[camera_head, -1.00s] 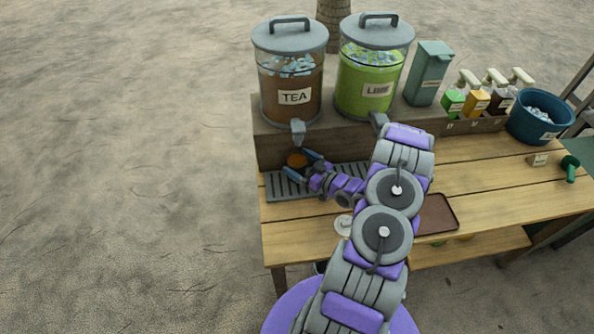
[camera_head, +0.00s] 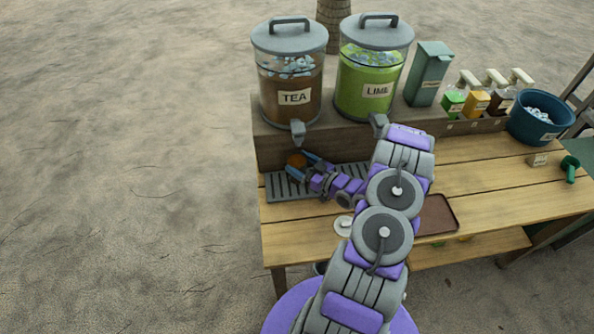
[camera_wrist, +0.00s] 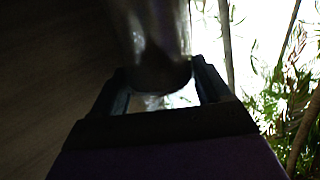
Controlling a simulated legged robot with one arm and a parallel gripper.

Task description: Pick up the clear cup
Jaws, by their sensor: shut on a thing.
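The clear cup (camera_head: 296,160) stands under the tea dispenser's spout, over the grey slatted drip tray (camera_head: 279,187). It shows as a small brown-orange round shape, with brown liquid apparently inside. My gripper (camera_head: 298,162) reaches it from the right, with one blue-tipped finger on each side. In the wrist view the see-through cup wall (camera_wrist: 150,25) rises between the two dark fingers of my gripper (camera_wrist: 162,85), which are shut on it. That view is dark, and I cannot tell whether the cup is lifted off the tray.
The tea dispenser (camera_head: 290,85) and the lime dispenser (camera_head: 368,85) stand on a raised shelf behind the cup. A brown tray (camera_head: 437,215), pump bottles (camera_head: 477,104) and a blue ice tub (camera_head: 541,115) are to the right. The front left tabletop (camera_head: 295,232) is clear.

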